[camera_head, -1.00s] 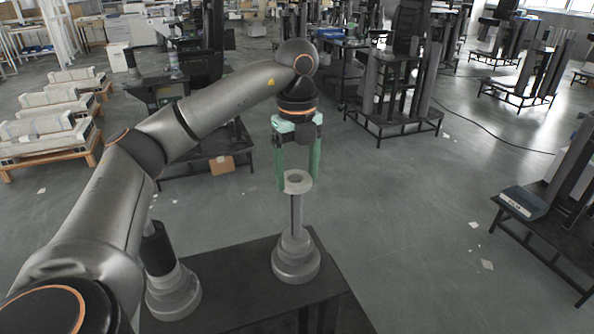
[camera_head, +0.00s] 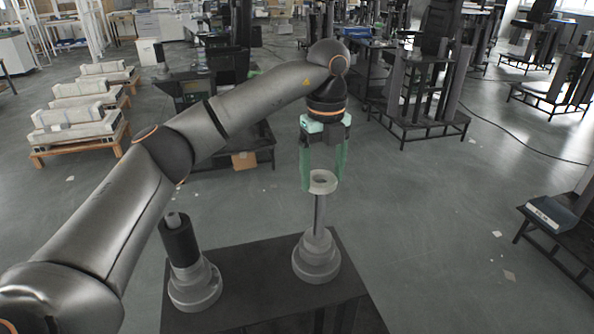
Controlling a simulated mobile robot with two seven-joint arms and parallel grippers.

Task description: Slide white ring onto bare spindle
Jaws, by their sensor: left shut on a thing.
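The white ring (camera_head: 323,188) is held between the green fingers of my left gripper (camera_head: 322,183), which is shut on it and points down. The bare spindle (camera_head: 319,216) stands upright on a round grey stepped base (camera_head: 316,263) directly under the ring. The ring is at the top of the post as seen here. Its hole shows no post tip poking through, and I cannot tell whether the ring is just above the tip or around it. My right gripper is not in view.
A second spindle with a black sleeve (camera_head: 179,240) stands on a grey base (camera_head: 195,288) to the left, near my left arm. Both stand on a dark table (camera_head: 262,290). Open floor lies to the right. Dark racks and pallets stand farther back.

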